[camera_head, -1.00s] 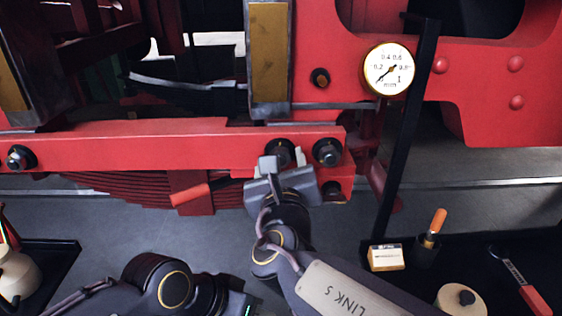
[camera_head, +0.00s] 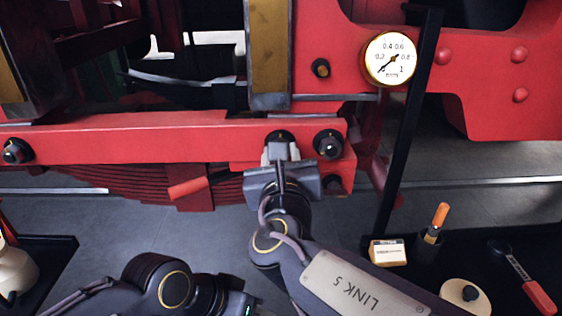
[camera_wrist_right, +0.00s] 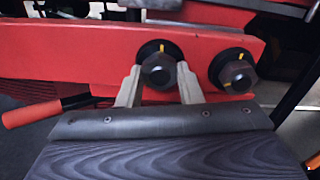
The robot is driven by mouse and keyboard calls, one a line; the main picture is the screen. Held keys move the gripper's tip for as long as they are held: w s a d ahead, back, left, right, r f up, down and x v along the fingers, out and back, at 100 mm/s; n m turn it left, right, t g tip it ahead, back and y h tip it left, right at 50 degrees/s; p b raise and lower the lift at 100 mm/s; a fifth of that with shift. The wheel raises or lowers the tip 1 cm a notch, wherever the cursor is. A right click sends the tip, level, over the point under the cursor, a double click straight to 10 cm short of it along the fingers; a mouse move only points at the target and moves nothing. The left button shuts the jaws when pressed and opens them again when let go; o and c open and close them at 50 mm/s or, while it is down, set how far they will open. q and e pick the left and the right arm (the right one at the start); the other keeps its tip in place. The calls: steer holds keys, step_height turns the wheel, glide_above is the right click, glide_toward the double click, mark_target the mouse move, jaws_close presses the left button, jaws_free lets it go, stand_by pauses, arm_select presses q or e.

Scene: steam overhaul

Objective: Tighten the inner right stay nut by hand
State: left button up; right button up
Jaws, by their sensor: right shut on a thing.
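The inner right stay nut (camera_wrist_right: 158,72) is a dark hex nut on a black washer with a yellow mark, on the red beam. In the head view my gripper largely covers it, with its dark washer (camera_head: 280,136) showing above. My right gripper (camera_wrist_right: 157,84) has its pale fingers on either side of this nut and is shut on it; it also shows in the head view (camera_head: 281,153). The outer right nut (camera_head: 328,144) sits just to the right, clear of the fingers, and shows in the wrist view (camera_wrist_right: 238,77). My left gripper is out of view.
A dial gauge (camera_head: 389,59) stands above right beside a black post (camera_head: 408,130). An orange-red handle (camera_head: 187,188) sticks out below the beam (camera_head: 130,142). A dark tray at lower right holds a small box (camera_head: 388,252), a ratchet wrench (camera_head: 525,280) and a white round container (camera_head: 465,297).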

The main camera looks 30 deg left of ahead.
steer(key=shift+f+m+b, duration=0.15)
steer(key=shift+m+b, duration=8.35)
steer(key=shift+m, duration=0.9)
steer(key=o, duration=1)
steer(key=shift+s, duration=0.1)
steer(key=b+v, duration=0.1)
steer(key=v, duration=0.6)
steer(key=shift+s+d, duration=0.25)
